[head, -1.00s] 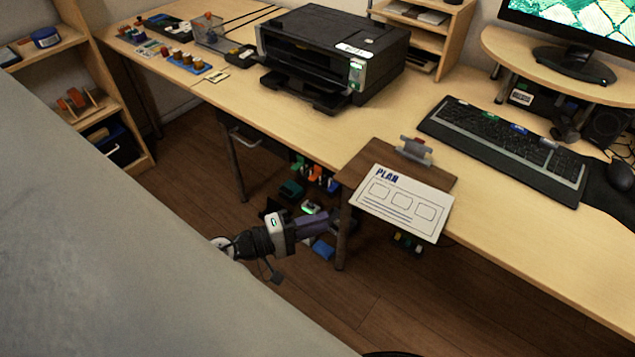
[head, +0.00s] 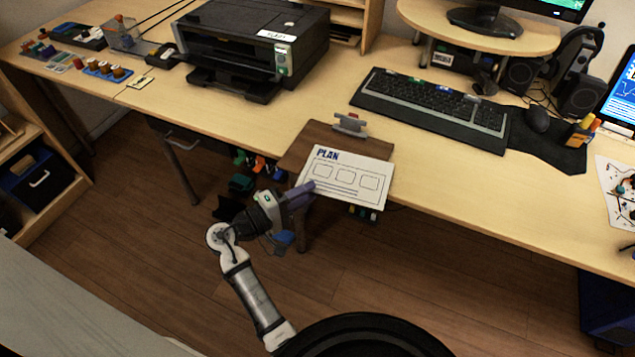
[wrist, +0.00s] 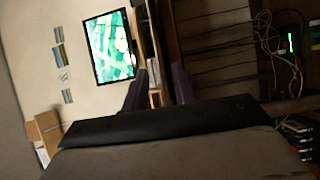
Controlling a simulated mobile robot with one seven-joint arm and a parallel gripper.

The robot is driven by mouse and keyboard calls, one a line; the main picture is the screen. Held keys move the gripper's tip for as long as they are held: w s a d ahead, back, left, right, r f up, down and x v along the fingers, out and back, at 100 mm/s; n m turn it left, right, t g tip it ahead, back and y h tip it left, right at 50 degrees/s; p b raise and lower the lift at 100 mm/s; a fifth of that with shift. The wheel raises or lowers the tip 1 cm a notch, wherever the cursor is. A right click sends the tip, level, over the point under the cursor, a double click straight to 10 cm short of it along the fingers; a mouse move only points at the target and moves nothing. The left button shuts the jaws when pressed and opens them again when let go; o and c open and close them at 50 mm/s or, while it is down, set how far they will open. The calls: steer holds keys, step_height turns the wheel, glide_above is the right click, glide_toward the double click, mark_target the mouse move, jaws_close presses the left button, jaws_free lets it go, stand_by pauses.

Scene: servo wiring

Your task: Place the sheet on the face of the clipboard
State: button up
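My gripper (head: 306,190) is at the sheet's lower left corner; contact is unclear. In the wrist view my gripper (wrist: 159,88) has its fingers apart, with nothing visible between them.
A keyboard (head: 430,108) lies right of the clipboard, and a printer (head: 250,45) stands behind it to the left. A mouse (head: 537,120) and a monitor stand (head: 480,28) are farther right. The desk's front edge runs under the sheet.

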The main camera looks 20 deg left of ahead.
mark_target(319, 187)
steer(key=shift+p+x, duration=0.3)
steer(key=shift+x, duration=1.7)
jaws_close()
